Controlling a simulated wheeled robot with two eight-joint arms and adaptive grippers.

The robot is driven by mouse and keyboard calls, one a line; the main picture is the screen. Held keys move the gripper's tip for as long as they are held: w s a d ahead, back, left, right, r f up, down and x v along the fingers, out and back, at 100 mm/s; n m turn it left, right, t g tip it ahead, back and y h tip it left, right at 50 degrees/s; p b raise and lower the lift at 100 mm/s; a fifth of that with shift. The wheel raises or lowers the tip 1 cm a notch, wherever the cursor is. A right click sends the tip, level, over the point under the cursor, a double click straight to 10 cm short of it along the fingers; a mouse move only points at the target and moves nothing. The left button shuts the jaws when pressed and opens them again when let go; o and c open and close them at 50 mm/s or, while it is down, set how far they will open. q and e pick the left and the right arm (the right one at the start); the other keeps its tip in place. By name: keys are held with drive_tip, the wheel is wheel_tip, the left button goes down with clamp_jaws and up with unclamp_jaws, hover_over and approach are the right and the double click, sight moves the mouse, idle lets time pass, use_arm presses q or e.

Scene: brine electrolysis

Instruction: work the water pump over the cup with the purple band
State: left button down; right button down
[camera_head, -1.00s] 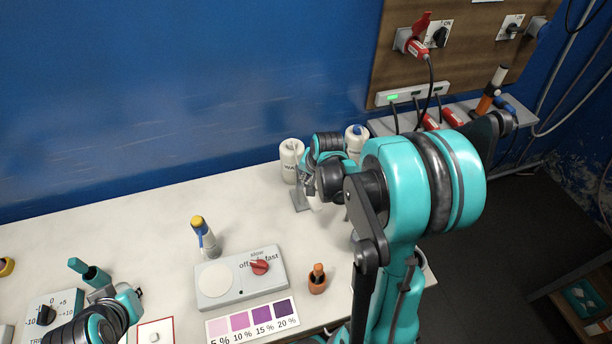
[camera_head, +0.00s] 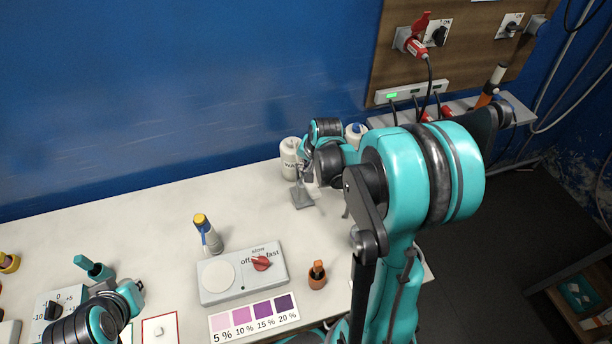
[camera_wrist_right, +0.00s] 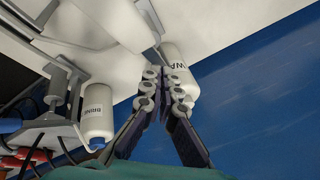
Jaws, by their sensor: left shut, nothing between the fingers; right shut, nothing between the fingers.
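The white water bottle (camera_head: 289,160), with only part of its label showing, stands at the back of the table near the wall. It also shows in the right wrist view (camera_wrist_right: 180,65), where my fingers overlap its edge; its pump top is hidden. My right gripper (camera_wrist_right: 157,70) is shut and empty beside the bottle; I cannot tell whether they touch. In the head view my right arm covers much of that area. I cannot make out a purple band on any cup. My left gripper (camera_head: 136,292) is shut and empty at the front left.
The blue-topped brine bottle (camera_wrist_right: 98,112) stands near the water bottle. A grey plate (camera_head: 302,196) lies below the right gripper. The stirrer box (camera_head: 225,291), colour chart (camera_head: 256,318), yellow-capped bottle (camera_head: 208,235) and orange pot (camera_head: 317,277) stand in front. The table's back left is clear.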

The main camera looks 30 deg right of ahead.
drive_tip(key=shift+w+d+r+p, duration=0.1)
drive_tip(key=shift+w+r+p, duration=0.2)
drive_tip(key=shift+r+p, duration=0.35)
drive_tip(key=shift+w+d+r+p, duration=0.1)
drive_tip(key=shift+w+r+p, duration=0.25)
drive_tip(key=shift+r, duration=0.55)
drive_tip(key=shift+w+r+p, duration=0.25)
drive_tip(key=shift+r+p, duration=0.25)
drive_tip(key=shift+r, duration=0.25)
